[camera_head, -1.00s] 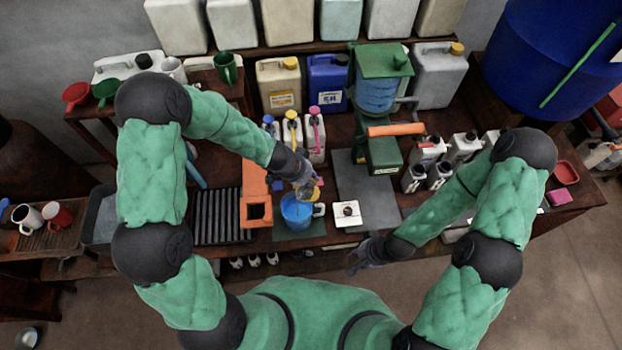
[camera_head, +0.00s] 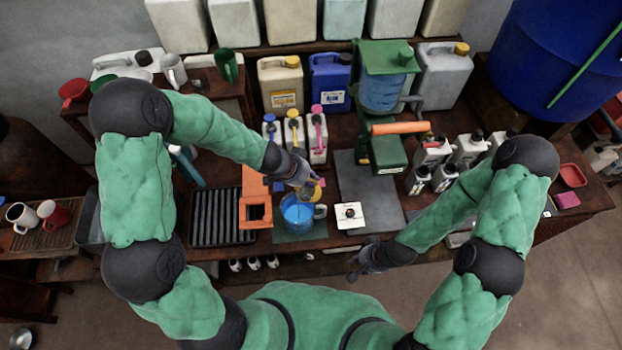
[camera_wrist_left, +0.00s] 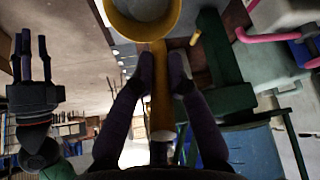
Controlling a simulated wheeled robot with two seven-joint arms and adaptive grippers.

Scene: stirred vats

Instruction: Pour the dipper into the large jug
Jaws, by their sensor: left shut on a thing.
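My left gripper (camera_head: 304,178) is shut on the handle of a yellow dipper (camera_head: 315,190). In the left wrist view the dipper's cup (camera_wrist_left: 146,18) is at the top edge, and its handle runs down between my left fingers (camera_wrist_left: 160,82). The jug (camera_head: 297,214), with blue inside and a pale handle on its right, stands upright on a dark green mat. The dipper is over the jug's upper right edge; its exact tilt and any stream are too small to tell. My right gripper (camera_head: 364,262) is at the front edge, empty; its fingers stand apart in the left wrist view (camera_wrist_left: 33,60).
A white square plate with a dark knob (camera_head: 349,215) lies right of the jug. An orange stand (camera_head: 256,210) and a black ribbed rack (camera_head: 218,217) are on its left. Small bottles with coloured pumps (camera_head: 293,137) stand behind. A grey mat (camera_head: 372,195) has bare room.

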